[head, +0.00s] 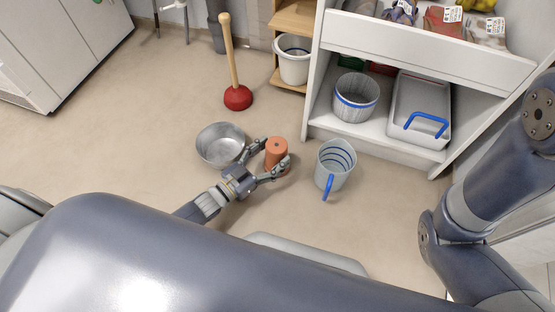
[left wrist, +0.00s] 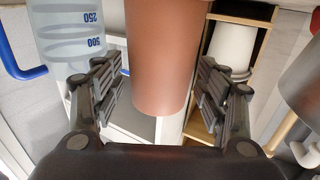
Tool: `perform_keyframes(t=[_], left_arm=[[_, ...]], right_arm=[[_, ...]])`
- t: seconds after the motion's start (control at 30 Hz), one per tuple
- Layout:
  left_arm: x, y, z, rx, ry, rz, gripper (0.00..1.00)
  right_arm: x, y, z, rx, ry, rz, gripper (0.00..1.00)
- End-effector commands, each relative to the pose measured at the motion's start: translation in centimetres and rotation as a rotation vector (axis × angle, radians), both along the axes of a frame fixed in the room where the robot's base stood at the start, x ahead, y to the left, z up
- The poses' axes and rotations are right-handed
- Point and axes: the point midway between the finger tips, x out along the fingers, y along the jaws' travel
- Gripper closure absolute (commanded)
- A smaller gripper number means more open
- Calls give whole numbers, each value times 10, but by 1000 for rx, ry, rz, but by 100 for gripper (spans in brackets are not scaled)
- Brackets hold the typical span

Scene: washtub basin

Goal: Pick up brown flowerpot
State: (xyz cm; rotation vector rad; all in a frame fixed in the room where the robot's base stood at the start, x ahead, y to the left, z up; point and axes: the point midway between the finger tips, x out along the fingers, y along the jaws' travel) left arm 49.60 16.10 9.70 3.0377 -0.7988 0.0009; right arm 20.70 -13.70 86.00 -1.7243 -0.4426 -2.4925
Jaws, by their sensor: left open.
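The brown flowerpot (head: 275,150) stands on the floor in the head view, between the metal bowl and the measuring jug. My left gripper (head: 264,160) is open, with one finger on each side of the pot. In the left wrist view the flowerpot (left wrist: 166,55) fills the upper middle, between the two open fingers (left wrist: 160,90). My right gripper is not in view; only my right arm's links show at the right of the head view.
A metal bowl (head: 221,145) lies close left of the gripper. A grey jug with a blue handle (head: 335,165) stands close right. A red plunger (head: 237,97) stands behind. A white shelf unit (head: 425,57) holds a basket (head: 355,97) and a grey tub (head: 419,110). Floor at left is clear.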

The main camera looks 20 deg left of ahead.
Motion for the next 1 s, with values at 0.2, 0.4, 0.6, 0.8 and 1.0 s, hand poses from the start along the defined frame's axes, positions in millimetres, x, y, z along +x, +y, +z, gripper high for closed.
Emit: perform_keyframes(t=[0.2, 0.4, 0.6, 0.8, 1.0], left_arm=[[16, -9, -2, 0, -2, 0, 33], [43, -24, -3, 0, -2, 0, 33], [55, -31, 0, 0, 0, 1, 33], [55, -31, 0, 0, 1, 1, 35], [54, -31, 0, 0, 1, 1, 80]], right_arm=[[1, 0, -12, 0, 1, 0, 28], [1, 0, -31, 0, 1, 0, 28], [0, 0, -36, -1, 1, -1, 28], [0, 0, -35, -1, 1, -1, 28], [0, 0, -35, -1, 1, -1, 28]])
